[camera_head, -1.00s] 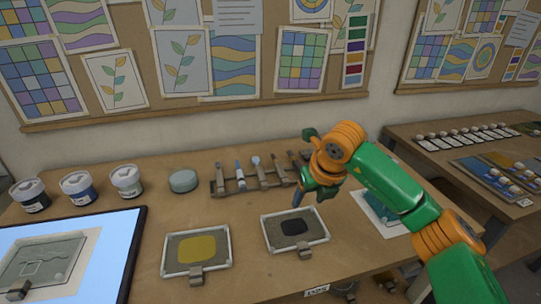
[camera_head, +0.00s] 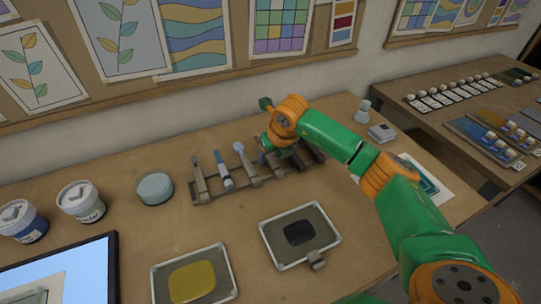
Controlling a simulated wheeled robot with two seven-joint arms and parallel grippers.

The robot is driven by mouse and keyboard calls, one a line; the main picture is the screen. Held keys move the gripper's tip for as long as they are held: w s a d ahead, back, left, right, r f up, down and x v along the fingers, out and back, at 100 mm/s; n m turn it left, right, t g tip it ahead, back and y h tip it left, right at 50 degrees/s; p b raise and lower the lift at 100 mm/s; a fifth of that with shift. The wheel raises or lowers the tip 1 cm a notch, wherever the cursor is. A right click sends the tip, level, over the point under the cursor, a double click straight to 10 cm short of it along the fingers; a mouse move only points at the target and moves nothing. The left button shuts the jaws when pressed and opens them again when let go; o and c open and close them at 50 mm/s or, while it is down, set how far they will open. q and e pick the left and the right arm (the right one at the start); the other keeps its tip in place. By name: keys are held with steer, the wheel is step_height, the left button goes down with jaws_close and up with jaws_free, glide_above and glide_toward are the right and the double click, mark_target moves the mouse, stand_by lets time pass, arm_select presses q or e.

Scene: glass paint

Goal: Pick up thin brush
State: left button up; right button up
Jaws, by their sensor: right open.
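A wooden brush rack (camera_head: 213,199) stands near the back of the table and holds several brushes and tools side by side. One is a blue-and-white brush (camera_head: 223,172); another has a pale round head (camera_head: 240,152). I cannot tell which of them is the thin brush. My right gripper (camera_head: 268,154) is at the right part of the rack, over the tools there, and it hides some of them. Its jaws are open, though the fingertips are small and partly hidden. My left gripper is not in view.
A yellow paint tray (camera_head: 190,276) and a black paint tray (camera_head: 300,232) lie in front of the rack. A round teal pot (camera_head: 155,187), paint jars (camera_head: 82,201) and a lit panel (camera_head: 78,275) are at left. A small bottle (camera_head: 362,112) stands at back right.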

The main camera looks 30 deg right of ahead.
steer(key=shift+w+f, duration=0.25)
steer(key=shift+s, duration=0.2)
steer(key=shift+w+f+b, duration=0.15)
steer(key=shift+f+b, duration=0.05)
steer(key=shift+b, duration=0.15)
steer(key=shift+r, duration=0.1)
jaws_close()
